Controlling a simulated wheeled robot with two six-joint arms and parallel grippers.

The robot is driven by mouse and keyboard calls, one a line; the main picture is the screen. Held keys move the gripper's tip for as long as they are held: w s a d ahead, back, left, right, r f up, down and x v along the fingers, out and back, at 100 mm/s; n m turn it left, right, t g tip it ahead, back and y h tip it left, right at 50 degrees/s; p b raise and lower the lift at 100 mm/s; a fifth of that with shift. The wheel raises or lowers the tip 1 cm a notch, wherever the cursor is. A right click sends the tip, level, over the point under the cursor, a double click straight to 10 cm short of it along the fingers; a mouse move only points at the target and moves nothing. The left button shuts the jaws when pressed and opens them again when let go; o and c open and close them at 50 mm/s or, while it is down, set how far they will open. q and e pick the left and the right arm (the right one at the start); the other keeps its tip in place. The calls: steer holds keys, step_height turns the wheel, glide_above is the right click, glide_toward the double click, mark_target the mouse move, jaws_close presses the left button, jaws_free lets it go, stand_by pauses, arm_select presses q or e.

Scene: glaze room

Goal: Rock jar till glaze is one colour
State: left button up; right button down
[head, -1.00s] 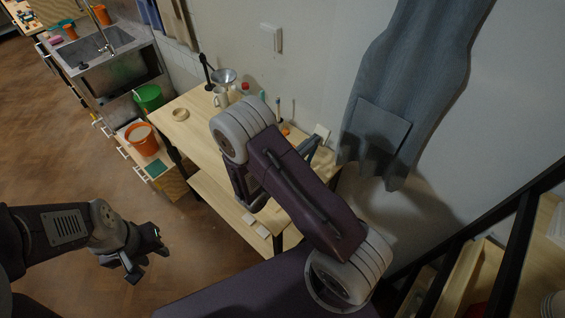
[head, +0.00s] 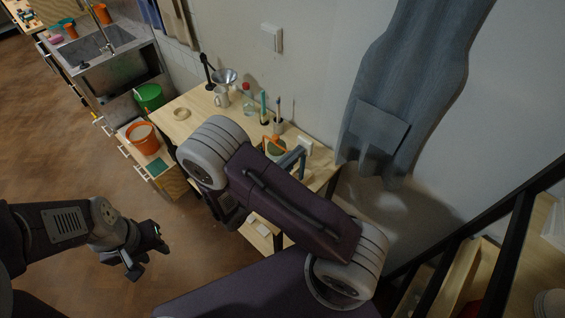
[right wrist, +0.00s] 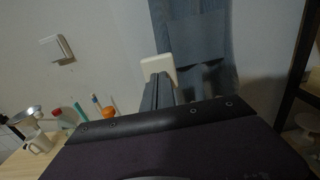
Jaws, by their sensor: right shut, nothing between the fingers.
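A small jar-like vessel with an orange rim or band and green showing (head: 277,151) stands at the right part of the wooden table, partly hidden by my right arm. I cannot tell its glaze colour in detail. My right gripper (head: 295,156) is shut beside it, to its right. A pale flat block (head: 305,145) sits at the fingertips; it also shows in the right wrist view (right wrist: 158,68), beyond the shut fingers (right wrist: 158,90). How it touches them is unclear. My left gripper (head: 146,256) is open and empty over the floor at lower left.
On the wooden table (head: 185,128) stand a white mug (head: 221,97), a metal funnel (head: 224,76), a bottle with a red cap (head: 248,103), upright tools and a wooden ring (head: 182,114). A grey apron (head: 385,110) hangs at right. An orange bucket (head: 143,138) stands left.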

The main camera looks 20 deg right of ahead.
mark_target(305, 146)
steer(key=x, duration=0.4)
steer(key=shift+a, duration=0.1)
steer(key=shift+w+d+f+b, duration=0.15)
steer(key=shift+w+d+f, duration=0.05)
steer(key=shift+d, duration=0.45)
steer(key=shift+w+d+f+b, duration=0.15)
steer(key=shift+w+d+f, duration=0.1)
steer(key=shift+d, duration=0.45)
steer(key=shift+w+d, duration=0.2)
steer(key=shift+d, duration=0.1)
steer(key=shift+a, duration=0.1)
